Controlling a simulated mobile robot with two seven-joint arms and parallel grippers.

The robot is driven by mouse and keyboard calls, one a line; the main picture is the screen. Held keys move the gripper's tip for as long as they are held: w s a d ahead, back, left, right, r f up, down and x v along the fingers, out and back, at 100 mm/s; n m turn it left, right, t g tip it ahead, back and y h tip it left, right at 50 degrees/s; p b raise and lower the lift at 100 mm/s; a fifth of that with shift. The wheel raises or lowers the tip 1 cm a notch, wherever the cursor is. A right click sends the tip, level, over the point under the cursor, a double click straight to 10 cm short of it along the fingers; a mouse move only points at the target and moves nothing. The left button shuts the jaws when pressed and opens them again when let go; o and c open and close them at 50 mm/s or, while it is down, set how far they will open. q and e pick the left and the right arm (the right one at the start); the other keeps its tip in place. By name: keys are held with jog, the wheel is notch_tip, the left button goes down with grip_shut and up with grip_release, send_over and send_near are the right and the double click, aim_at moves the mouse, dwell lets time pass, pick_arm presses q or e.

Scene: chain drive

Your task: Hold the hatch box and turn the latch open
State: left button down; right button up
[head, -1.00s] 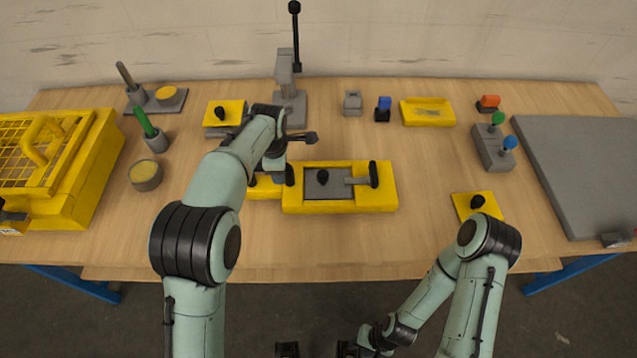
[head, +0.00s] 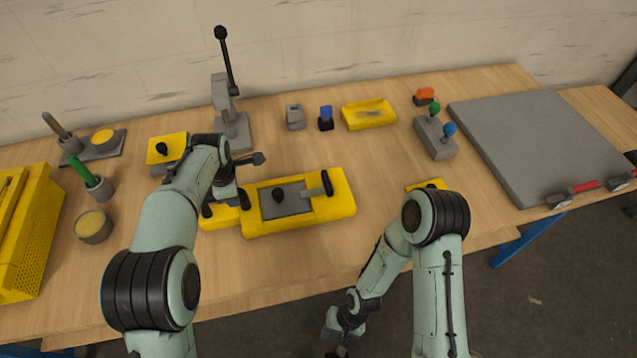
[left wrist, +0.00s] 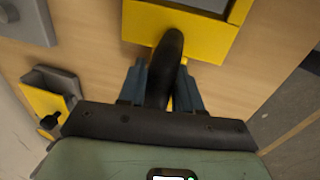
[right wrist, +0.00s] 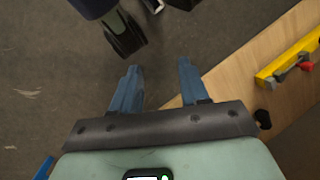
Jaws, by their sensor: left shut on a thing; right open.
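The hatch box (head: 300,226) is a yellow block in the middle of the table. The latch (head: 327,184) is a black upright handle on a grey bar at the box's right end. My left gripper (head: 225,207) is at the box's left end. In the left wrist view it (left wrist: 162,88) is shut on a black handle (left wrist: 169,60) beside the yellow body. My right gripper (head: 337,335) is open and empty, low in front of the table; its fingers show in the right wrist view (right wrist: 159,86).
A grey lever press (head: 232,130) stands behind the box. A yellow tray (head: 369,114), small blocks and a two-knob stand (head: 436,139) lie behind and right. A large grey plate (head: 540,140) covers the right side. Table around the latch is clear.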

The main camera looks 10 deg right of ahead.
jog(key=w+a+r+h, duration=0.1)
jog(key=w+a+r, duration=0.3)
jog(key=r, duration=0.5)
notch_tip(320, 180, up, 27)
jog(key=n+t+h, duration=0.3)
jog(key=n+t, duration=0.2)
jog(key=t, duration=0.1)
send_over(328, 181)
jog(key=s, duration=0.5)
jog(key=x, duration=1.2)
jog(key=shift+w+a, duration=0.1)
jog(key=shift+w, duration=0.2)
jog(key=shift+r, duration=0.1)
grip_shut()
